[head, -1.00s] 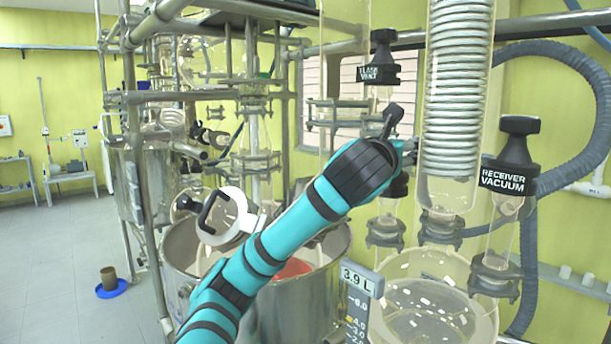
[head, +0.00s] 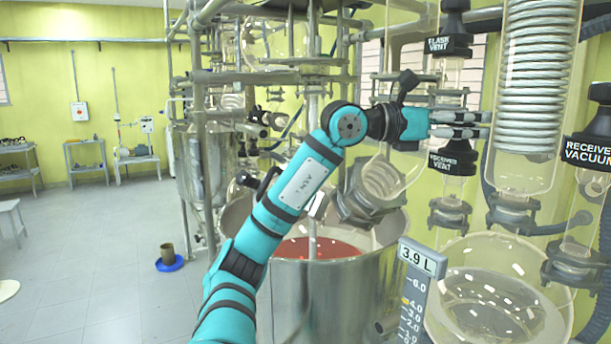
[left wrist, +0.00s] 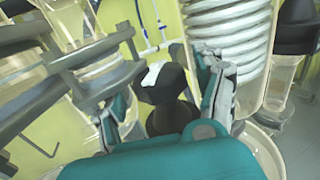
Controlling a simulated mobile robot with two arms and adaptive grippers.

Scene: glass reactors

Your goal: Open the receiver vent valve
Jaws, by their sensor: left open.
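The receiver vent valve (head: 453,161) is a black valve with a white-lettered label, on a glass neck below the flask vent valve (head: 449,44). My left gripper (head: 487,124) is open and level, its fingers pointing right just above the receiver vent label and in front of the valve's upper part. In the left wrist view, a black knob (left wrist: 163,84), apparently this valve's, stands between the spread fingers of my left gripper (left wrist: 165,105). I cannot tell whether a finger touches it. The handle's setting is hard to read. My right gripper is out of view.
A coiled glass condenser (head: 540,70) stands close to the right of the fingers. The receiver vacuum valve (head: 592,150) is at the right edge. A round glass receiver (head: 490,300) is below. A steel vessel (head: 325,300) with red contents lies under my arm.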

